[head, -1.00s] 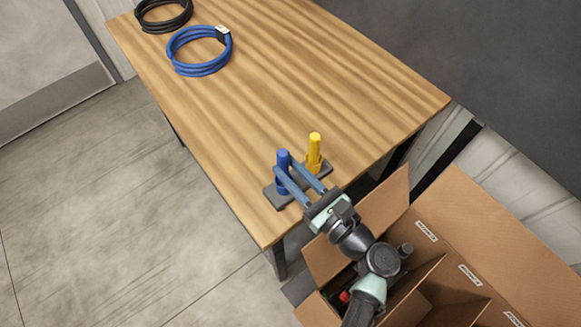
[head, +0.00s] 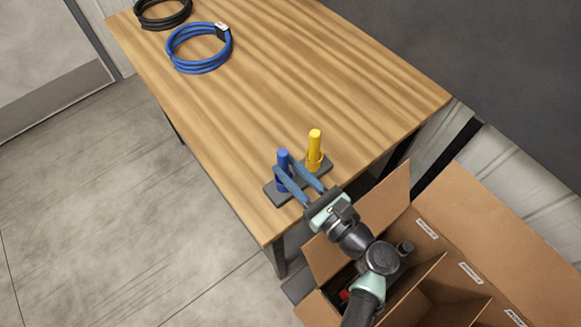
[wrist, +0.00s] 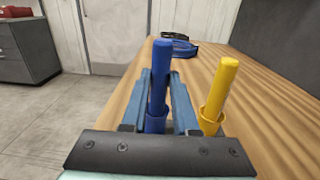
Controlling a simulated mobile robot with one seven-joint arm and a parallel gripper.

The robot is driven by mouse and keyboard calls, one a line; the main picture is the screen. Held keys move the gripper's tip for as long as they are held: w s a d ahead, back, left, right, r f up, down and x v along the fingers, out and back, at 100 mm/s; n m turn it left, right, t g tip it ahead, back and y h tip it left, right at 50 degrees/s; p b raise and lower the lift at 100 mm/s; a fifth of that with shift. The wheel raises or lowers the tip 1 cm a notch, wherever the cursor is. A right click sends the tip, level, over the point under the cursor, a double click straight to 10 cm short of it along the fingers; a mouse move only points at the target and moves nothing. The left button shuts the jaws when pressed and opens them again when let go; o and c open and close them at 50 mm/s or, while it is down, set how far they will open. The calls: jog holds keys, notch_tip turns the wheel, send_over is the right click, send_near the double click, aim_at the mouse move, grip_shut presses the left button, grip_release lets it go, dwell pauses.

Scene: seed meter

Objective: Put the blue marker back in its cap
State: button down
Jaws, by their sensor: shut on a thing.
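The blue marker (head: 283,158) stands upright at the left end of a dark grey base (head: 282,197) near the table's front corner. In the wrist view the blue marker (wrist: 160,75) rises from a wider blue cap (wrist: 155,122). My gripper (head: 290,174) reaches in from the lower right, its two blue fingers on either side of the blue marker and shut on it. In the wrist view my gripper (wrist: 160,95) partly hides the cap, so I cannot tell how deep the marker sits.
A yellow marker (head: 315,145) stands in a yellow cap (wrist: 210,122) just right of my fingers. A blue cable coil (head: 200,65) and a black cable coil (head: 163,12) lie at the far end of the wooden table (head: 260,110). An open cardboard box (head: 470,225) stands below the arm.

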jog(key=shift+f+b, duration=0.55)
jog(key=shift+f, duration=0.25)
dwell(1.0)
jog(key=c, duration=0.6)
grip_release()
